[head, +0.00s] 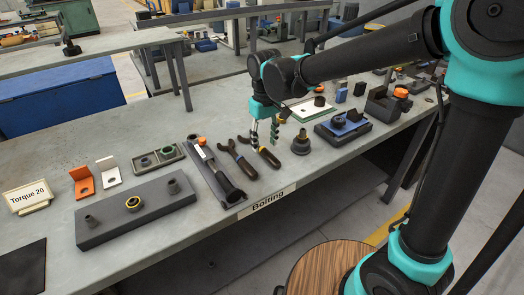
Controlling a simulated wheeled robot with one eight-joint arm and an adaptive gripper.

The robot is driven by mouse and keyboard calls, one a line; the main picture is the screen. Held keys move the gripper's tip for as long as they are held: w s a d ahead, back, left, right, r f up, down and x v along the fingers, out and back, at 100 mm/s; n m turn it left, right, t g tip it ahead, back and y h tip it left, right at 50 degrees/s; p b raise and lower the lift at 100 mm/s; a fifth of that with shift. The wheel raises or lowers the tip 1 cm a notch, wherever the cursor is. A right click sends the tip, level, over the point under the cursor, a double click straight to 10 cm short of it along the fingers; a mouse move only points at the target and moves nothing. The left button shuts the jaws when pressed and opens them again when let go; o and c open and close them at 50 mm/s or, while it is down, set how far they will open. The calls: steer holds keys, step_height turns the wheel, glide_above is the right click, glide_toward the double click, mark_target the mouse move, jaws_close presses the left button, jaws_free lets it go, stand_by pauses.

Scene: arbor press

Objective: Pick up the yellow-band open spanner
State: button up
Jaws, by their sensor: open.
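The spanner with a yellow band (263,149) lies on the workbench in the head view, right of the middle of the tool row. Its dark handle end points toward the front edge. The fingers partly hide the spanner's upper end. I cannot tell whether they touch it or how high they are.
A dark stepped cylinder (300,143) stands close on the right. A "Bolting" label (267,199) is on the bench's front edge.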

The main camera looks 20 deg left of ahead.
mark_target(264, 149)
steer(key=shift+f, duration=1.55)
jaws_close()
